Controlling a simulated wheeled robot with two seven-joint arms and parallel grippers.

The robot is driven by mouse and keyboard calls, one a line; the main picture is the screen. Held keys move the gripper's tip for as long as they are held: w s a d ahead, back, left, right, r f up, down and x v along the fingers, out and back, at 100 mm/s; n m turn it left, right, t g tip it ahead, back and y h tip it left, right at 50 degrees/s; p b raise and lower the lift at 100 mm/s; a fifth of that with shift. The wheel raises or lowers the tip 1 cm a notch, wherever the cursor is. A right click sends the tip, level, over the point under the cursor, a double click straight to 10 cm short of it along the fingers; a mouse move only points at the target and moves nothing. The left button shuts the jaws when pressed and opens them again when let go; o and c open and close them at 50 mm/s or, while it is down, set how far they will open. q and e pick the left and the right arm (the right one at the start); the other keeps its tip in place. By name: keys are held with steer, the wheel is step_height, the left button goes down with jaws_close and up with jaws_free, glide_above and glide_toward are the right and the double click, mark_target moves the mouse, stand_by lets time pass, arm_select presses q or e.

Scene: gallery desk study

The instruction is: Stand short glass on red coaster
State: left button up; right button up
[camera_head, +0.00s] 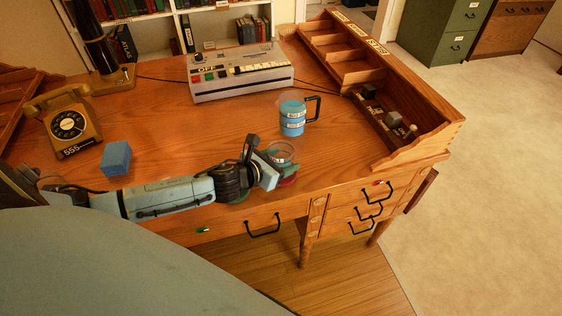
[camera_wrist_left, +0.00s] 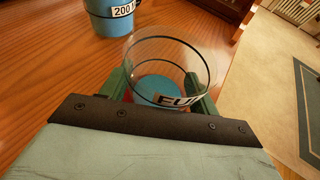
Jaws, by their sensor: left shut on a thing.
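The short glass (camera_head: 281,152) is clear, with a dark rim line and a pale label; in the left wrist view (camera_wrist_left: 172,60) its bottom looks blue. My left gripper (camera_head: 279,168) is shut on it near the desk's front edge, with a green finger on either side. The red coaster (camera_head: 289,182) shows partly below the gripper and glass. The gripper hides most of it, so I cannot tell whether the glass touches it. My right gripper is not in view.
A blue measuring mug (camera_head: 292,122) with a black handle stands just behind the glass. A green disc (camera_head: 238,197) shows partly under my left wrist. A blue block (camera_head: 116,158), a telephone (camera_head: 68,122) and a grey button machine (camera_head: 240,75) stand farther off. The desk's middle is clear.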

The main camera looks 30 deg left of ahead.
arm_select(q)
steer(key=shift+r, duration=0.15)
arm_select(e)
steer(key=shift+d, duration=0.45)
arm_select(q)
steer(key=o, duration=1.1)
steer(key=shift+f, duration=0.2)
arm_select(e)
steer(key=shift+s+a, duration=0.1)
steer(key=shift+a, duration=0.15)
